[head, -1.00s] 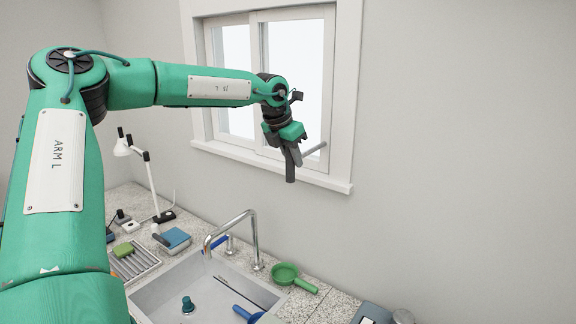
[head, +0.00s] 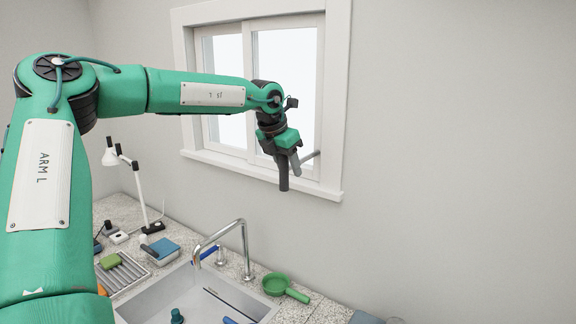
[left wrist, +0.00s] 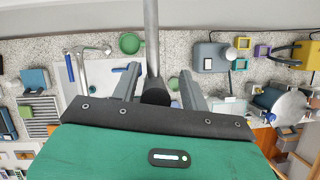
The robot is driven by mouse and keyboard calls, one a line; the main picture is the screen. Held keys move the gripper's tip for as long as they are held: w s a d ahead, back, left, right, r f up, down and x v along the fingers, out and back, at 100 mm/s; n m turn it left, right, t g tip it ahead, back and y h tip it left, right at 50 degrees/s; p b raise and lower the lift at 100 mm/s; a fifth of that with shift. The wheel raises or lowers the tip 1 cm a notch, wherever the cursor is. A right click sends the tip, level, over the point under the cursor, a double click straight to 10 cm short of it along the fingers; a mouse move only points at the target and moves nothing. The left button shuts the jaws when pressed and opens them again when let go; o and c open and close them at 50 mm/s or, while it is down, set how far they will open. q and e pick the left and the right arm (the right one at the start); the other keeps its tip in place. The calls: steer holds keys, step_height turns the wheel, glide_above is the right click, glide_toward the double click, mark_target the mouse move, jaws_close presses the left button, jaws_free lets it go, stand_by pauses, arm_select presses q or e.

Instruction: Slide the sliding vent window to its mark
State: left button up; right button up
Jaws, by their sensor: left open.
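The sliding vent window (head: 302,72) is in the white frame on the wall in the head view. A grey bar handle (head: 312,156) sticks out from its lower right part. My left gripper (head: 290,172) is at this handle, fingers pointing down, and hides part of the window's lower rail. In the left wrist view the bar (left wrist: 151,40) runs in from the top and ends between the two open, spread fingers (left wrist: 157,88). I cannot tell whether a finger touches it. I cannot make out the mark. My right gripper is not in view.
Below are a sink (head: 150,302) with a tall faucet (head: 246,250), a green pan (head: 275,284), a white desk lamp (head: 140,190) and a blue-topped block (head: 162,247) on the speckled counter. The wall right of the window is bare.

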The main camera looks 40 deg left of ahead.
arm_select(q)
steer(key=shift+s+a+r, duration=0.1)
steer(key=shift+s+r, duration=0.05)
steer(key=shift+r, duration=0.2)
steer(key=b+v, duration=0.4)
steer(key=v, duration=0.9)
steer(key=shift+d, duration=0.2)
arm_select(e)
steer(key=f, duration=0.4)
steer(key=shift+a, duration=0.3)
